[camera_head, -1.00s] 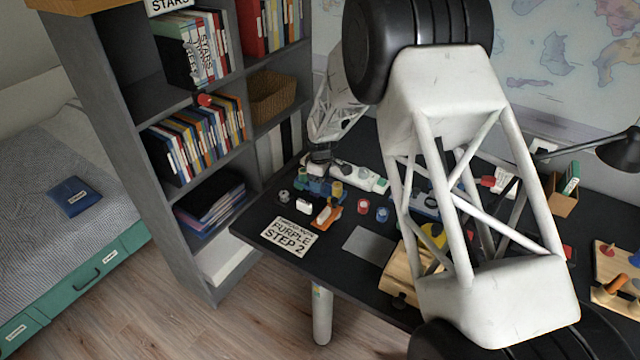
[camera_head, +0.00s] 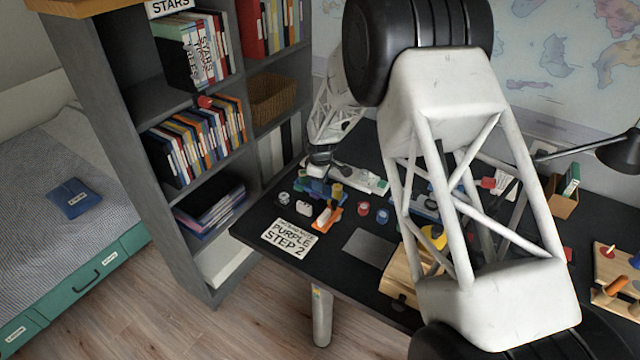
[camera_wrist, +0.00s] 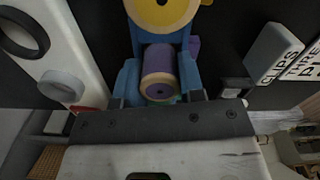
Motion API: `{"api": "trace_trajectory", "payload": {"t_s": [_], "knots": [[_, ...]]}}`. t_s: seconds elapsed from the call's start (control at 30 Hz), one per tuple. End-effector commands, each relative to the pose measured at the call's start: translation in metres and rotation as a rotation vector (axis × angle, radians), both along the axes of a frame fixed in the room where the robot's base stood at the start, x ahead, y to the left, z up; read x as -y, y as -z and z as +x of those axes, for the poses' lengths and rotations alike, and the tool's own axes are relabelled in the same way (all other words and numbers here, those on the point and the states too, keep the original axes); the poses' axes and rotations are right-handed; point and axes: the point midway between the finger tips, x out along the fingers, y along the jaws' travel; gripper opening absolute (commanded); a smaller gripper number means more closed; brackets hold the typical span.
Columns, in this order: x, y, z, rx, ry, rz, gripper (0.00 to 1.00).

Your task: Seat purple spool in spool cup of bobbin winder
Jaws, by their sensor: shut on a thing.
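The purple spool (camera_wrist: 160,68), with tan ends, lies at the front of the blue bobbin winder (camera_wrist: 130,80) in the wrist view. Blue walls stand on both sides of it. My gripper (camera_wrist: 160,98) is shut on the spool at the near edge of the winder; its short dark fingers show only in part. I cannot tell whether the spool rests on the cup floor. A yellow disc (camera_wrist: 160,10) stands on the winder behind the spool. In the head view the winder (camera_head: 312,188) is at the far left of the desk, with my gripper (camera_head: 321,160) above it.
A white long device (camera_wrist: 55,45) lies close left of the winder, and a box marked CLIPS (camera_wrist: 275,52) lies right. Red (camera_head: 363,208) and blue (camera_head: 382,215) spools, an orange item (camera_head: 327,217) and the PURPLE STEP 2 card (camera_head: 289,237) lie in front. A grey mat (camera_head: 368,247) is bare.

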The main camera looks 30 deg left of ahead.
Motion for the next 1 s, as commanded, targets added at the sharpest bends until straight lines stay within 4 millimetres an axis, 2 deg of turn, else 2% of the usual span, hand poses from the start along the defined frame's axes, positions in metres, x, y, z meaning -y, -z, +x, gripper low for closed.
{"api": "trace_trajectory", "payload": {"t_s": [0.27, 0.7, 1.0], "knots": [[0.000, -0.020, 0.000, 0.001, 0.000, 0.001, 0.13], [0.000, -0.083, 0.000, 0.002, 0.000, 0.001, 0.13], [0.000, -0.099, 0.000, 0.000, 0.000, 0.000, 0.13]]}}
